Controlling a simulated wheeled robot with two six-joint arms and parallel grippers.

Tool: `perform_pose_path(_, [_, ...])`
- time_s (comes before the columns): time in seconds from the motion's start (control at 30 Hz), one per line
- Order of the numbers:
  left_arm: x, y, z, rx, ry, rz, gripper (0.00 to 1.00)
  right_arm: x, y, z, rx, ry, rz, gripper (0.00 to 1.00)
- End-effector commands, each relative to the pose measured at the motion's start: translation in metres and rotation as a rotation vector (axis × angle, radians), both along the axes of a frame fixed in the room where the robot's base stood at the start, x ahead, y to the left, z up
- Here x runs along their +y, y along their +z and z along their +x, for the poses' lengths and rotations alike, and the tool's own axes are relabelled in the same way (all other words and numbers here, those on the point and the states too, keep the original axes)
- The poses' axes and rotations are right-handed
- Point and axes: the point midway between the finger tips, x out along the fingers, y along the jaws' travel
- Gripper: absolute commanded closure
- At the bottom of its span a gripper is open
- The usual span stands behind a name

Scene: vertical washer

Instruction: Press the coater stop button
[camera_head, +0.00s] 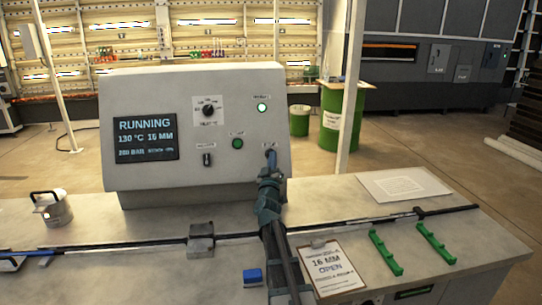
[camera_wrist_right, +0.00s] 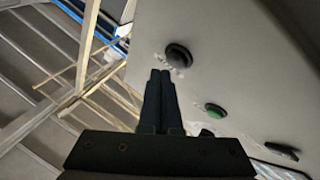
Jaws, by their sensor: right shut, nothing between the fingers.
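The grey control console (camera_head: 150,82) stands on the table, and its screen (camera_head: 145,139) reads RUNNING. My right gripper (camera_head: 270,158) is shut and empty at the lower right of the panel. My left gripper is out of view.
A knob (camera_head: 208,110), a lit lamp (camera_head: 262,107) and a switch (camera_head: 207,160) are on the panel. A long dark bar (camera_head: 345,223) crosses the table. A clipboard (camera_head: 326,268), green strips (camera_head: 386,252), a paper sheet (camera_head: 403,185) and a handled container (camera_head: 53,208) lie around.

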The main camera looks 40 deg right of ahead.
Motion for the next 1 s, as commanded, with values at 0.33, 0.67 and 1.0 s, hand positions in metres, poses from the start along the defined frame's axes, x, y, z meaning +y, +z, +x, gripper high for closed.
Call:
perform_pose_path(0.33, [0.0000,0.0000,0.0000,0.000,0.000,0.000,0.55,0.0000,0.0000,0.0000,0.000,0.000,0.000,1.00])
perform_pose_path(0.67, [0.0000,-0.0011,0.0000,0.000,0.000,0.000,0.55,-0.0009,-0.0011,0.0017,0.000,0.000,0.000,1.00])
perform_pose_path(1.0, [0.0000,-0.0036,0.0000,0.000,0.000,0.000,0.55,-0.0037,-0.0036,0.0067,0.000,0.000,0.000,1.00])
